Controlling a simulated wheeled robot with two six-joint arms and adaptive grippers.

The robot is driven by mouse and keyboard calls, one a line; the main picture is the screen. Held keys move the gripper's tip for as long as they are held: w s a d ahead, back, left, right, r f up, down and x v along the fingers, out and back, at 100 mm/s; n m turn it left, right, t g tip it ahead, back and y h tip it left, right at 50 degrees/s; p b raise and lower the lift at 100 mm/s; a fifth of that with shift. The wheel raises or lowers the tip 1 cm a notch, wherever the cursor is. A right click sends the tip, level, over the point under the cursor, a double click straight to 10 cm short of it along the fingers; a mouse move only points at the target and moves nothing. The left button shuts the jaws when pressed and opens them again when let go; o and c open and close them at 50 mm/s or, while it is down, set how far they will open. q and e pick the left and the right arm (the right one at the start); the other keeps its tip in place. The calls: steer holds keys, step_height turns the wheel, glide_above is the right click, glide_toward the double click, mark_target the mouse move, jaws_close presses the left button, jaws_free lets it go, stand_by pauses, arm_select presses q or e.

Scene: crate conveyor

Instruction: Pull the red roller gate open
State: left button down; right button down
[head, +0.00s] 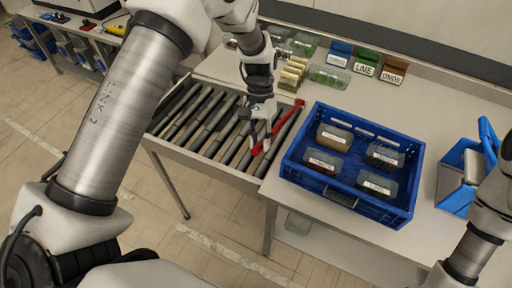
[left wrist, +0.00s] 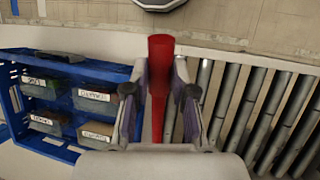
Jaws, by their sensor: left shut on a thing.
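The red roller gate (head: 286,121) is a long thin bar at the right end of the roller conveyor (head: 208,118), slanting beside the blue crate (head: 348,196). My left gripper (head: 262,138) reaches down from above at the gate's near part. In the left wrist view the red gate (left wrist: 160,58) runs between the two fingers of my left gripper (left wrist: 160,88), which is shut on it. The fingers hide part of the bar in the head view. My right arm shows at the right edge, but its gripper is out of view.
The crate holds several labelled containers and stands close to the gate's right. Labelled blue, green and brown bins (head: 367,62) stand at the back. A blue holder (head: 466,174) is on the right of the table. Grey rollers extend left of the gate.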

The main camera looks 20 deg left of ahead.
arm_select(q)
steer(key=w+r+g, duration=0.2)
steer(key=w+r, duration=0.2)
steer(key=r, duration=0.3)
steer(key=shift+w+r, duration=0.3)
steer(key=shift+w, duration=0.05)
steer(key=c, duration=1)
jaws_free()
steer(key=shift+w+d, duration=0.1)
steer(key=shift+o, duration=0.2)
steer(key=shift+w+f, duration=0.1)
steer(key=v, duration=1.2)
steer(key=shift+w, duration=0.2)
steer(key=shift+f, duration=0.2)
